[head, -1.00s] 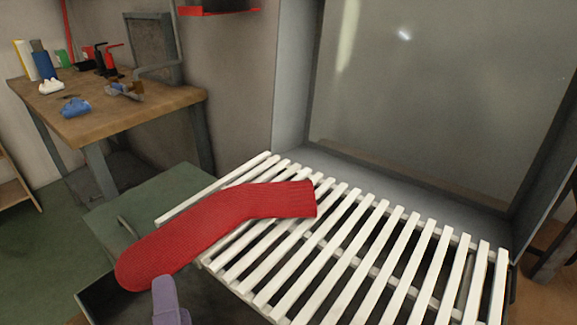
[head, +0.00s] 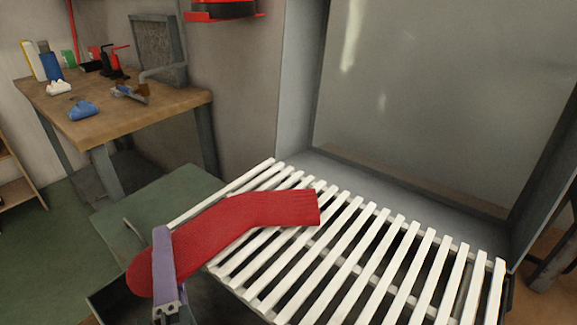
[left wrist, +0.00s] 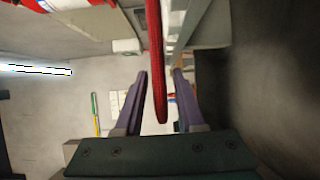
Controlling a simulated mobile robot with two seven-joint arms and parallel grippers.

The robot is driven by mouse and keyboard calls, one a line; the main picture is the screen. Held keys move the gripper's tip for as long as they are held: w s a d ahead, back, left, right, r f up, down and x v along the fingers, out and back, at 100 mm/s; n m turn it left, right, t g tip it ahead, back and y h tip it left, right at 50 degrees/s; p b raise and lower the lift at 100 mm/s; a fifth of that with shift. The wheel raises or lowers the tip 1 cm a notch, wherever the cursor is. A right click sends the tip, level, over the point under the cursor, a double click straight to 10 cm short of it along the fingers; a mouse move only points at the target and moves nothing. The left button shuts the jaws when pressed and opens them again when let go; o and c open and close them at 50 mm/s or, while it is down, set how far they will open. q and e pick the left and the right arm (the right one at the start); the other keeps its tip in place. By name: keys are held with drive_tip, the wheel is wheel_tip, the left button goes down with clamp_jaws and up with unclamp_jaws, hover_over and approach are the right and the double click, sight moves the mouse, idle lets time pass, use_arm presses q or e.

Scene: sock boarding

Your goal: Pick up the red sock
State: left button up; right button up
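A red ribbed sock (head: 235,222) lies across the left end of a white slatted rack (head: 345,262). Its cuff rests on the slats and its rounded toe sticks out past the rack's left edge. My left gripper (head: 162,240) is at the toe end; one purple finger shows in front of the sock, the other is hidden. In the left wrist view the sock (left wrist: 157,60) is edge-on between the two purple fingers of the left gripper (left wrist: 161,74), with gaps on both sides. The gripper is open around the sock. My right gripper is out of view.
A wooden workbench (head: 165,106) with bottles and a blue cloth (head: 83,110) stands at the back left. A green surface (head: 165,196) lies left of the rack. A large grey panel (head: 410,100) rises behind the rack. The rack's right side is bare.

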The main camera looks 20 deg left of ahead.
use_arm(q)
clamp_jaws()
